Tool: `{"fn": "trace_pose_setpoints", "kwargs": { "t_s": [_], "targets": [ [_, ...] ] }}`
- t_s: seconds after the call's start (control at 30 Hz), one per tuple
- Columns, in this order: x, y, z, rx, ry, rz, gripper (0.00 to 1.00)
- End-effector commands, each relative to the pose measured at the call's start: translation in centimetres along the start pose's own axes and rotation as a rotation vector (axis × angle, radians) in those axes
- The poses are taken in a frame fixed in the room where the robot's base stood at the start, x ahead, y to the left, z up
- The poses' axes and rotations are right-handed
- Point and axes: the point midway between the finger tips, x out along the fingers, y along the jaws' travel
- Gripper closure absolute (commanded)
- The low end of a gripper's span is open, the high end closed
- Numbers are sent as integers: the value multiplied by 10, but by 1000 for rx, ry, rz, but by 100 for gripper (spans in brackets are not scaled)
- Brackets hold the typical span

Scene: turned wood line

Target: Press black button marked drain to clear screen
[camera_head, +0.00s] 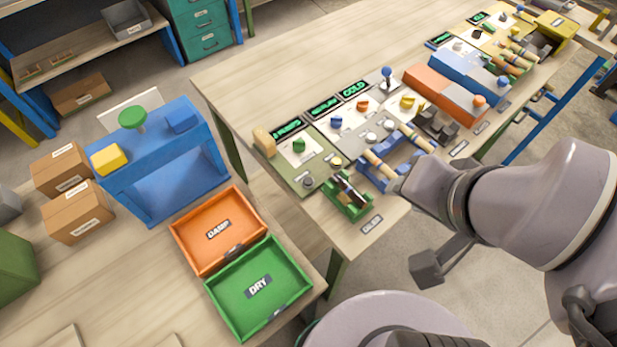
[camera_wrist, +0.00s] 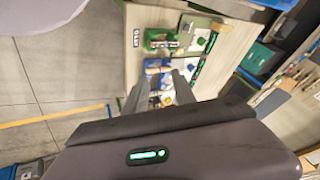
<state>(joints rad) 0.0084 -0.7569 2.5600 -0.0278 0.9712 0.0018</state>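A row of control panels runs along the wooden bench (camera_head: 262,72) in the head view. The nearest, an olive-green panel (camera_head: 291,172), carries a lit screen (camera_head: 287,130), a green button (camera_head: 299,145), a small dark button (camera_head: 308,182) and a yellowish one (camera_head: 336,161). The labels are too small to read, so I cannot tell which button is marked drain. More lit screens stand behind it; one (camera_head: 354,88) seems to read COLD. My gripper (camera_wrist: 160,91) shows two separated fingers in the wrist view, with nothing between them close up. In the head view my wrist hides its fingers.
Orange DAMP (camera_head: 191,264) and green DRY (camera_head: 214,298) trays lie on the lower table.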

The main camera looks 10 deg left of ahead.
Motion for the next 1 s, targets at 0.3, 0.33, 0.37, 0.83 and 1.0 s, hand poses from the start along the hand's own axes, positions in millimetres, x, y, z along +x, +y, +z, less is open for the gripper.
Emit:
{"fn": "trace_pose_setpoints", "kwargs": {
  "t_s": [0.3, 0.33, 0.37, 0.83, 1.0],
  "targets": [
    [0, 0, 0, 0, 0, 0, 100],
    [0, 0, 0, 0, 0, 0, 100],
    [0, 0, 0, 0, 0, 0, 100],
    [0, 0, 0, 0, 0, 0, 100],
    [0, 0, 0, 0, 0, 0, 100]
  ]
}}
